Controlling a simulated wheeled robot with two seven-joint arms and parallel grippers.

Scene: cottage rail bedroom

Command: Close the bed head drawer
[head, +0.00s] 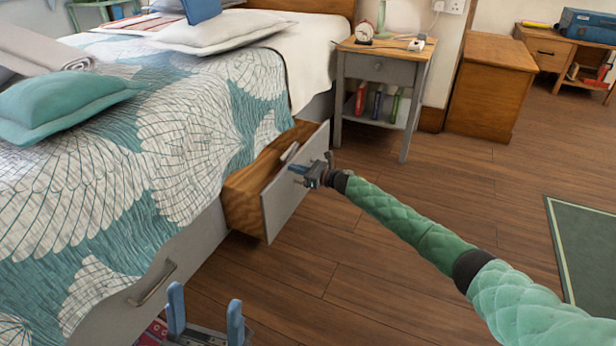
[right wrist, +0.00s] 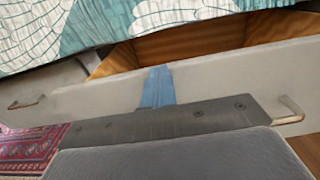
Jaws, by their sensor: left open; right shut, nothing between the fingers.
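The bed head drawer (head: 296,188) stands pulled out from the bed's side, near the pillow end. Its front is pale grey and its sides are brown wood. In the right wrist view the grey front (right wrist: 215,82) runs across the picture, with the wooden inside (right wrist: 180,48) behind it and a metal handle (right wrist: 290,110) at the right. My right gripper (head: 299,170) is shut and empty, at the outer face of the front. I cannot tell if it touches. Its blue fingers (right wrist: 158,86) overlap the front. My left gripper (head: 206,318) is open and empty, low in the head view.
A second bed drawer (head: 125,305) with a metal handle is flush with the bed's side. A grey nightstand (head: 378,68) stands beyond the open drawer. A wooden cabinet (head: 490,90) is farther right. The wooden floor (head: 370,265) in front is clear.

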